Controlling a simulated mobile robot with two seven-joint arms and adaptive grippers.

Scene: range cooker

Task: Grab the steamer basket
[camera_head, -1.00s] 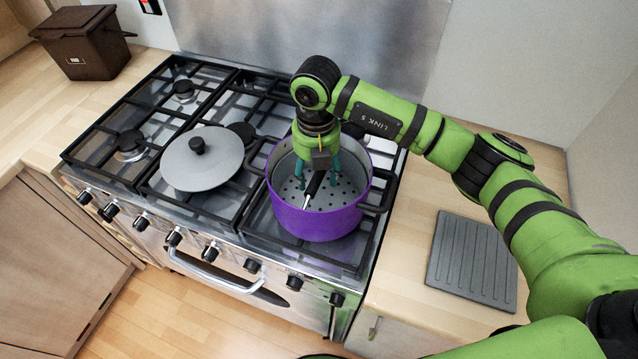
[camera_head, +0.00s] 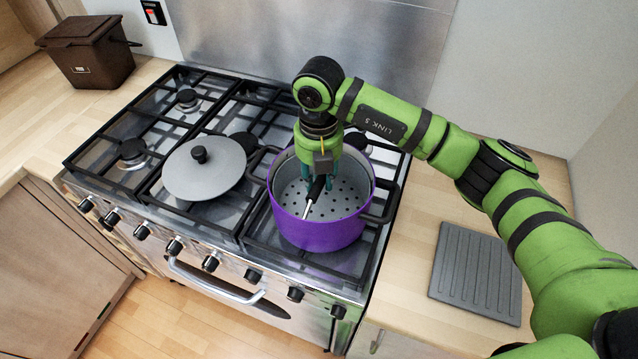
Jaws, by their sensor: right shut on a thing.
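The steamer basket (camera_head: 345,203) is a grey metal insert with a perforated floor. It sits inside a purple pot (camera_head: 318,234) on the right front burner of the range. A black handle with a thin metal stem stands up from the basket's middle. My right gripper (camera_head: 318,184) points straight down into the pot, shut on the basket's handle (camera_head: 318,188). The fingertips partly hide the handle. The basket appears to rest within the pot; its exact depth is hard to tell. My left gripper is not in view.
A grey lid (camera_head: 203,168) with a black knob lies on the grates left of the pot. The pot's black side handles stick out. A grey ridged board (camera_head: 476,272) lies on the right counter. A brown bin (camera_head: 88,52) stands at the back left.

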